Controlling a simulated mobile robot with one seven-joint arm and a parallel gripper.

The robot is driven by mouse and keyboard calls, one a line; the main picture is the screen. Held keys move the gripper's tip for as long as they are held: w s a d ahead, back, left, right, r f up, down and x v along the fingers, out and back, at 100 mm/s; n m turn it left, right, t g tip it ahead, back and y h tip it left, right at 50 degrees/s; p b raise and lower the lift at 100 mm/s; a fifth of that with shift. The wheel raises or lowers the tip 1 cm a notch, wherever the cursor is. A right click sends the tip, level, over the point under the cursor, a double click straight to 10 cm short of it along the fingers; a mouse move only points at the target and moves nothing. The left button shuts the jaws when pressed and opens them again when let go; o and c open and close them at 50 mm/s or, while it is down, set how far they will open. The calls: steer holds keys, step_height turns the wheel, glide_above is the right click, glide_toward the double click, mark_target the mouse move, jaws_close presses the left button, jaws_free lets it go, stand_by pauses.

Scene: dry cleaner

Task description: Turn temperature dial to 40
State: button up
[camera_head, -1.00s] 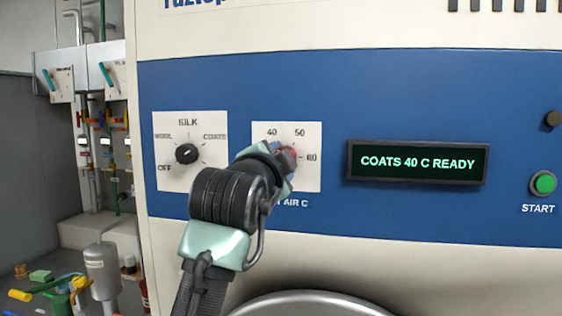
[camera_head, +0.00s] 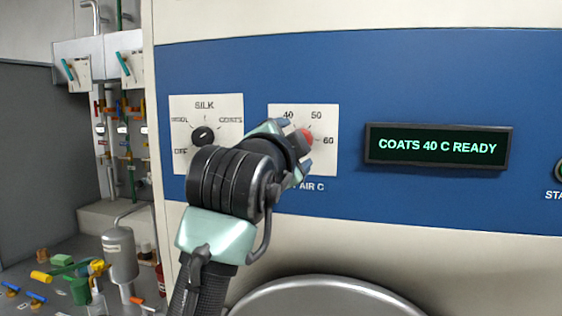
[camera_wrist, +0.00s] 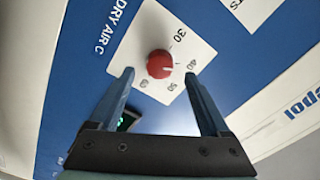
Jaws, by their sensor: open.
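The red temperature dial (camera_head: 307,136) is on a white plate (camera_head: 327,163) on the blue panel, marked 40, 50 and 60 in the head view. In the wrist view the dial (camera_wrist: 159,63) shows whole, with its white mark pointing toward 40. The display (camera_head: 437,147) reads "COATS 40 C READY". My gripper (camera_head: 294,146) is in front of the dial and partly covers its plate. In the wrist view my gripper (camera_wrist: 159,75) is open and empty. Its fingers stand on either side below the dial, with visible space between each finger and the dial.
A black fabric dial (camera_head: 204,136) on another white plate is left of my gripper, close behind my wrist. A round metal door rim (camera_head: 325,290) lies below. Pipes and valves (camera_head: 122,130) stand at the left. The panel between the temperature plate and display is clear.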

steer(key=b+v, duration=0.3)
steer(key=v, duration=0.6)
steer(key=shift+s, duration=0.4)
steer(key=shift+a, duration=0.1)
steer(key=s+d+r+n+t+y, duration=0.1)
steer(key=s+r+n+t+y, duration=0.1)
steer(key=s+n+t, duration=0.3)
steer(key=s+d+r+n+t+y, duration=0.1)
steer(key=s+n+t, duration=0.3)
steer(key=s+n, duration=0.5)
steer(key=s+r, duration=0.1)
steer(key=s, duration=0.1)
steer(key=shift+s+d+n+t+y, duration=0.3)
steer(key=shift+s+d+t+y, duration=0.05)
steer(key=shift+d+t+y, duration=0.05)
steer(key=shift+c, duration=0.2)
